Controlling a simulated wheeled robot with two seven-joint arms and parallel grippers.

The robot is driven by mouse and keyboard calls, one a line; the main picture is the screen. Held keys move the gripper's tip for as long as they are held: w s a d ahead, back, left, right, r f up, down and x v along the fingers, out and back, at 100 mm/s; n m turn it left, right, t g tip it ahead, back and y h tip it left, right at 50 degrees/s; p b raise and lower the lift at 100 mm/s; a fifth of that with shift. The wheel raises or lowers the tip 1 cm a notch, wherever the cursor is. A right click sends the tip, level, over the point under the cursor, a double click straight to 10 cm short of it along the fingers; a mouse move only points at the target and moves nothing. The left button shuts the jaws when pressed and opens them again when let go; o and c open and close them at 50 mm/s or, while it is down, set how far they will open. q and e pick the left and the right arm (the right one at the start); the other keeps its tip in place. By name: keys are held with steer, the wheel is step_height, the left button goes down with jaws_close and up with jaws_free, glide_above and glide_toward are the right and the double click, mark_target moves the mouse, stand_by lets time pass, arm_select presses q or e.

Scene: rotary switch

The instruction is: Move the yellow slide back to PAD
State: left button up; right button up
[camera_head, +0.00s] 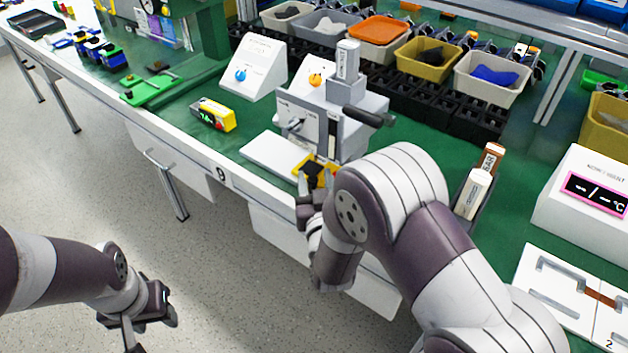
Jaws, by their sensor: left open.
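The yellow slide (310,160), a yellow piece with a dark middle, is at the right end of a flat white plate (268,152) in front of a grey machine (345,105). I cannot read a PAD label anywhere. My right gripper (317,182) is at the slide's near side, its fingers overlapping the slide in this view. My wrist and arm hide part of it, so I cannot tell whether the fingers grip the slide. My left gripper (150,325) is open and empty above the floor, well away from the bench.
The machine has a dark handle (370,117) sticking out to the right. A yellow and black meter (213,115) lies to the left, near a white box with a blue knob (252,70). Bins (425,60) line the back. A holder with bottles (470,195) stands right of my arm.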

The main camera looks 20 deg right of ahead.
steer(key=shift+w+a, duration=0.1)
steer(key=shift+a, duration=0.05)
steer(key=s+a, duration=0.1)
steer(key=s, duration=1.1)
steer(key=shift+s+a+p, duration=0.25)
steer(key=shift+s+p, duration=0.1)
steer(key=shift+p, duration=0.1)
steer(key=shift+o, duration=0.3)
